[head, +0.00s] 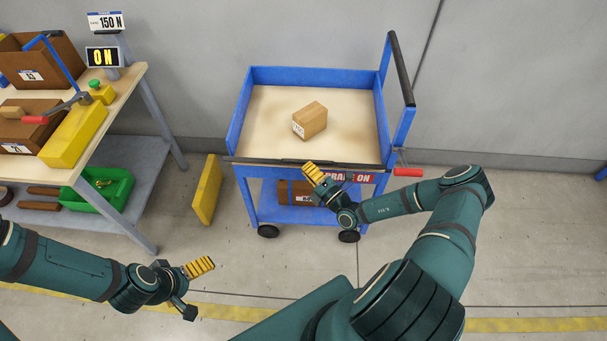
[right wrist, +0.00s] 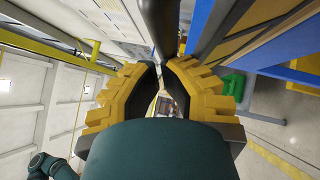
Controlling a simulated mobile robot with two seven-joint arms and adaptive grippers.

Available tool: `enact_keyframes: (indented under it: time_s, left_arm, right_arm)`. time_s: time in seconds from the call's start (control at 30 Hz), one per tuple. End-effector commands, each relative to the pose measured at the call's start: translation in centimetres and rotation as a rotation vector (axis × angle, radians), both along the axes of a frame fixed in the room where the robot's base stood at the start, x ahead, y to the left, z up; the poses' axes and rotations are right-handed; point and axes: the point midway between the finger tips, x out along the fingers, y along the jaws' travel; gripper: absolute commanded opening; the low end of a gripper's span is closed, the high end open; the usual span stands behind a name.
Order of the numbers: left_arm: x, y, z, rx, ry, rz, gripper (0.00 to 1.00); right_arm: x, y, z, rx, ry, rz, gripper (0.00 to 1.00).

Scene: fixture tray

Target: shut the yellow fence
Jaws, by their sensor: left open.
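A yellow upright panel (head: 207,190) stands at floor level just left of the blue cart; I take it to be the fence, but cannot see a hinge. My left gripper (head: 208,265) is open and empty over the floor, well below the panel in the picture. My right gripper (head: 308,168) is at the cart's front edge, right of the panel. Its two yellow fingers fill the right wrist view (right wrist: 162,68), with a dark bar running up from between their tips. I cannot tell whether they are gripping that bar.
The blue cart (head: 238,125) carries a cardboard box (head: 310,120). A dark bar (head: 265,161) runs along its front. A "BRAKE ON" sign and a red handle (head: 408,172) are at its right. The workbench (head: 124,92) at left holds a yellow block (head: 75,135). Floor lies clear between the arms.

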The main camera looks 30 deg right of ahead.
Motion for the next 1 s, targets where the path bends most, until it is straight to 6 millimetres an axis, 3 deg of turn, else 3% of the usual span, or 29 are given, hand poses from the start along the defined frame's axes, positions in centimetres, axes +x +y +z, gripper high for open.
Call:
enact_keyframes:
  time_s: [0.03, 0.1, 0.3, 0.7, 1.0]
  left_arm:
    - [0.0, 0.0, 1.6, -0.002, 0.0, 0.0, 1.0]
    - [-0.1, 0.1, 2.6, -0.005, 0.0, -0.002, 1.0]
    - [-0.2, 0.2, 4.3, -0.008, 0.001, -0.003, 1.0]
    - [-0.2, 0.2, 4.6, -0.009, 0.001, -0.002, 1.0]
    - [-0.2, 0.2, 4.6, -0.009, 0.0, -0.002, 1.0]
  right_arm:
    - [0.5, -0.4, 1.4, 0.021, 0.033, -0.001, 0.0]
    - [1.2, -0.8, 1.9, 0.059, 0.088, -0.001, 0.0]
    - [3.0, -2.1, 3.0, 0.154, 0.232, -0.002, 0.0]
    - [5.8, -3.9, 3.7, 0.173, 0.256, -0.002, 0.0]
    - [6.4, -4.3, 3.9, 0.173, 0.257, -0.001, 0.0]
